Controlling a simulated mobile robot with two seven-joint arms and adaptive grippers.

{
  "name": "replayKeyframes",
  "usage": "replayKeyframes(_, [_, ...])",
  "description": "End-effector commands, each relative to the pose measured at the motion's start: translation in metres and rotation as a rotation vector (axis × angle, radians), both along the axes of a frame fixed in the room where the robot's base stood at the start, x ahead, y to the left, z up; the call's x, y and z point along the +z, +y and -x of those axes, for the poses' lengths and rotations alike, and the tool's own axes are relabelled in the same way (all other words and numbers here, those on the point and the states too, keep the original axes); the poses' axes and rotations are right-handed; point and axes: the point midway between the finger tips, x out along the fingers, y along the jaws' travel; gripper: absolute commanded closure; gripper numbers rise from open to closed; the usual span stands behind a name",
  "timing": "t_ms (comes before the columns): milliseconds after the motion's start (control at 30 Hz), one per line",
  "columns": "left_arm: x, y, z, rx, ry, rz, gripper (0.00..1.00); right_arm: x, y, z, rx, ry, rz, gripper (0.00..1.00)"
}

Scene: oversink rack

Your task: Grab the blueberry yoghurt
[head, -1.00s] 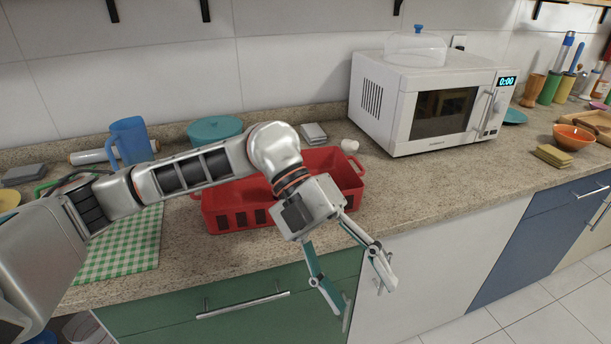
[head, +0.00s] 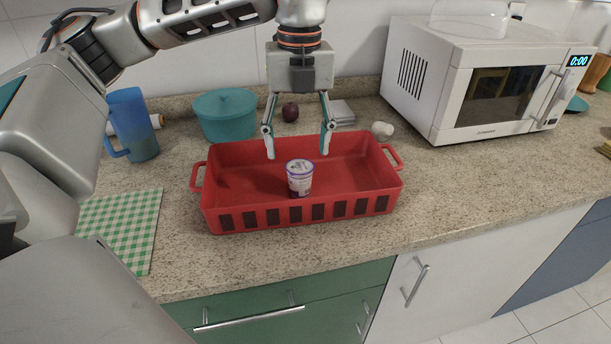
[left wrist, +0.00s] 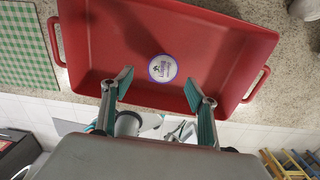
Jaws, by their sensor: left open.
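The yoghurt cup (head: 299,179) stands upright in the red crate (head: 240,217), towards its front wall. It has a white lid with a purple rim and a label too small to read. In the left wrist view its round lid (left wrist: 162,68) shows from above, just beyond the fingertips and between their lines. My left gripper (head: 298,150) points down over the crate, open and empty, with its fingers spread wider than the cup. The cup is apart from both fingers. My right gripper is out of view.
A teal lidded pot (head: 226,116), a blue jug (head: 134,125), a dark round fruit (head: 290,111) and a white item (head: 382,130) stand around the crate. A microwave (head: 478,85) is at the right. A green checked cloth (head: 118,230) lies at the left.

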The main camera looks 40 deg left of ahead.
Motion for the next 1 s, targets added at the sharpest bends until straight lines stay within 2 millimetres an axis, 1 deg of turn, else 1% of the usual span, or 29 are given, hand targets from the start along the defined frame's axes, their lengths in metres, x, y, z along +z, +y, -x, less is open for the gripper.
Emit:
replayKeyframes(33, [-0.009, 0.0, 0.0, 0.0, 0.005, 0.001, 0.41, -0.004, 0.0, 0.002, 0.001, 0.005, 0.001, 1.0])
replayKeyframes(233, [-0.024, -0.001, -0.001, -0.003, 0.006, 0.001, 0.41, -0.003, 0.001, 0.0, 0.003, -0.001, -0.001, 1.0])
replayKeyframes(400, [-0.051, -0.003, -0.002, -0.003, 0.011, 0.002, 0.41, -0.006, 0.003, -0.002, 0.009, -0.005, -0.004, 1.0])
replayKeyframes(500, [-0.063, -0.003, -0.002, -0.002, 0.009, 0.003, 0.41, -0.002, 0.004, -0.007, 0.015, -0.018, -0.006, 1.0])
replayKeyframes(633, [-0.065, -0.003, -0.002, -0.002, 0.004, 0.002, 0.41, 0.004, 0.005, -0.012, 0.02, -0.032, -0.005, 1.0])
replayKeyframes(767, [-0.063, -0.003, -0.002, -0.002, 0.001, 0.003, 0.41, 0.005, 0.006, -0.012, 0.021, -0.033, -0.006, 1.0])
replayKeyframes(867, [-0.063, -0.003, -0.002, -0.002, 0.001, 0.003, 0.65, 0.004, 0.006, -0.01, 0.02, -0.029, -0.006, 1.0])
replayKeyframes(900, [-0.063, -0.003, -0.002, -0.002, 0.001, 0.003, 0.75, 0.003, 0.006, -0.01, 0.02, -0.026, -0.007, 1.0])
replayKeyframes(933, [-0.063, -0.003, -0.002, -0.002, 0.001, 0.003, 0.83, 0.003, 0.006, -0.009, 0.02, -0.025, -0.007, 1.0])
replayKeyframes(967, [-0.063, -0.003, -0.002, -0.002, 0.001, 0.003, 0.86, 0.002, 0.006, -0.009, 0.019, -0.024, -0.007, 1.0])
replayKeyframes(1000, [-0.063, -0.003, -0.002, -0.003, 0.001, 0.003, 0.86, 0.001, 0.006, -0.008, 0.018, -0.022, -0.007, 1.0])
